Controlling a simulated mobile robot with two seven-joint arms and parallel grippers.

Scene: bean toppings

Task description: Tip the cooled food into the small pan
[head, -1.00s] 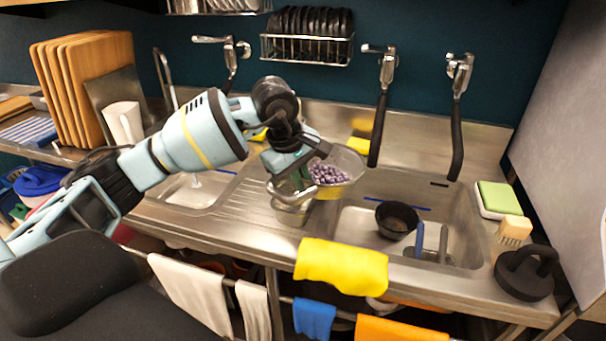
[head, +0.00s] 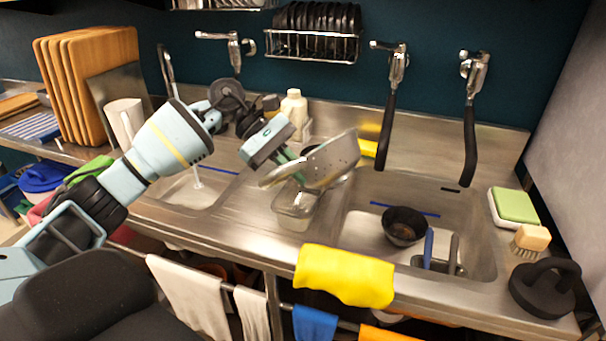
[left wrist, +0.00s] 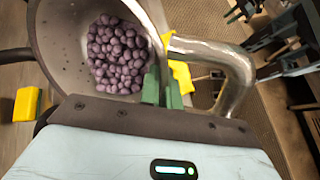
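My left gripper (head: 287,166) is shut on the rim or handle of a metal colander (head: 332,162), beside the sink. In the left wrist view the colander (left wrist: 60,40) holds a heap of purple beans (left wrist: 117,55), next to the green fingers (left wrist: 163,88). In the head view the colander is tilted steeply and its wall hides the beans. A small steel pan (head: 293,219) stands on the counter just below the colander, partly covered by it. I cannot see into all of the pan. My right gripper is not in view.
A black bowl (head: 403,226) sits in the right sink basin. A yellow cloth (head: 345,276) hangs over the front edge. A sponge (head: 514,206), brush (head: 531,240) and black weight-like object (head: 546,288) stand at right. A white bottle (head: 294,108) stands behind. Long tap levers hang over the sink.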

